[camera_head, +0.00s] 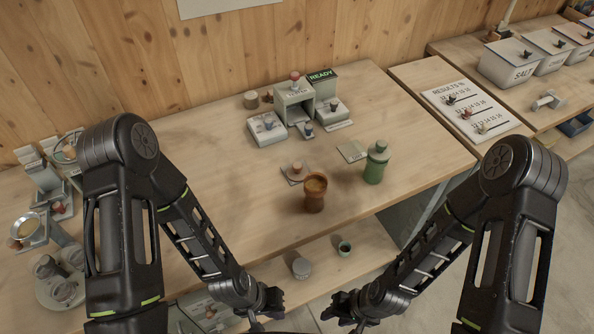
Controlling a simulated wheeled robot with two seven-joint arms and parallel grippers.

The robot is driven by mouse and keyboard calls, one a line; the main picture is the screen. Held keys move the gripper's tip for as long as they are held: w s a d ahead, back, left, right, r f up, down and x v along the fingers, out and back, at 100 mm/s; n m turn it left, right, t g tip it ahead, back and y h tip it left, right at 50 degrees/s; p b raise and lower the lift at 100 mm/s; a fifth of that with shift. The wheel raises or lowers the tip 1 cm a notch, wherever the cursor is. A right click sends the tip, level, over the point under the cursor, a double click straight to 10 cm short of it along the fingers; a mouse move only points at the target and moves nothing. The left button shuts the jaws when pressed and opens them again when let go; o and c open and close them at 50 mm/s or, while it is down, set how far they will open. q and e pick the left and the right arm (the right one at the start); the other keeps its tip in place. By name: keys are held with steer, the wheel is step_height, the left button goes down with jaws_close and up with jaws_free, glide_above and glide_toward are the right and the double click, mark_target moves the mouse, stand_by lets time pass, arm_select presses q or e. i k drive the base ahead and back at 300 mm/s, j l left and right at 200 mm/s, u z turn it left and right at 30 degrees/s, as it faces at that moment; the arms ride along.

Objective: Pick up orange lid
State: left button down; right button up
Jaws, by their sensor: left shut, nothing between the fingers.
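The orange lid (297,168), small and knobbed, appears to rest on a pale square plate near the middle of the table. Just in front of it stands an open orange-brown jar (315,194), upright. My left gripper (272,304) is shut and empty, low at the front and well short of the lid. My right gripper (342,309) is also low at the front, apart from every object; its finger opening is too dark to make out.
A grey machine with a READY sign (321,76) is behind. Metal parts crowd the left; the table's centre-left is clear.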

mark_target(296, 173)
steer(key=l+u, duration=0.15)
steer(key=l, duration=0.7)
steer(key=l+u, duration=0.15)
steer(key=l, duration=0.7)
steer(key=k+l+u, duration=0.1)
steer(key=l, duration=0.7)
steer(key=k, duration=0.05)
